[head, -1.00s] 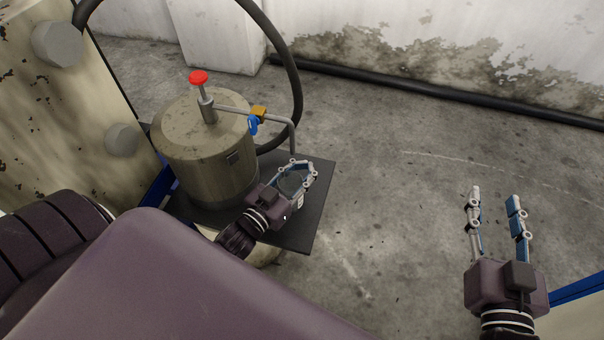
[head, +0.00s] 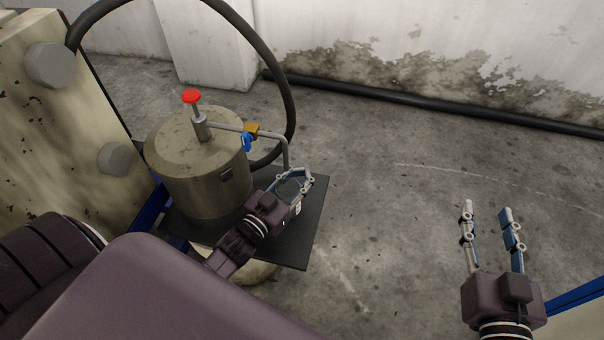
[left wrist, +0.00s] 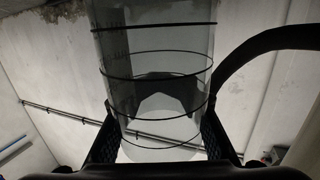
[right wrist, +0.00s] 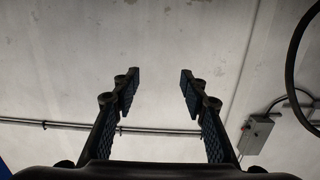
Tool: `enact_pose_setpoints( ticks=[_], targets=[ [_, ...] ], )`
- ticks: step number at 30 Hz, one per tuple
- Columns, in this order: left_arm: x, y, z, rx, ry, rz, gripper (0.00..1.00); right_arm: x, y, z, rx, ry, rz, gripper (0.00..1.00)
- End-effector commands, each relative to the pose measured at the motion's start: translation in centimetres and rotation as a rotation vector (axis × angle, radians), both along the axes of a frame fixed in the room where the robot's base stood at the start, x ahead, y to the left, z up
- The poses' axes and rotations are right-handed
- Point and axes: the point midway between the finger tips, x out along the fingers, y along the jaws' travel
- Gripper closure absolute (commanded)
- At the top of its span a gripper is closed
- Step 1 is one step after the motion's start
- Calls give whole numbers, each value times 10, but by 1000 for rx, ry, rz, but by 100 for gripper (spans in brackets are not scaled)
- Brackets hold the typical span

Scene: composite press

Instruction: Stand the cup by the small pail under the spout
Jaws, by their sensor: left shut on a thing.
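The small pail (head: 197,180) is a worn metal canister with a red knob on its lid. Its thin bent spout (head: 274,134) runs to the right past a blue and yellow valve and turns down. My left gripper (head: 296,176) is shut around the clear cup (head: 289,188), just below the spout's end in the head view; I cannot tell whether the cup is directly under it. The cup fills the left wrist view (left wrist: 155,70), with dark rings around it, between the fingers. My right gripper (head: 487,207) is open and empty over bare floor at the right.
The pail stands on a dark square plate (head: 295,245), whose front right part is bare. A thick black hose (head: 289,100) loops behind the pail. A pale machine block (head: 60,110) stands left. A black pipe (head: 430,103) runs along the wall.

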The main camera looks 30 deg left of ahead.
Motion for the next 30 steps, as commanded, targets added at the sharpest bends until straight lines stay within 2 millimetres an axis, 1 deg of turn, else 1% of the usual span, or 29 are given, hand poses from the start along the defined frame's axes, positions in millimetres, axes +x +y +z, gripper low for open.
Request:
enact_pose_setpoints(
  ticks=[30],
  targets=[
    [0,0,-6,-1,-1,0,99,3,4,22,24,-96,7,60]
  ],
)
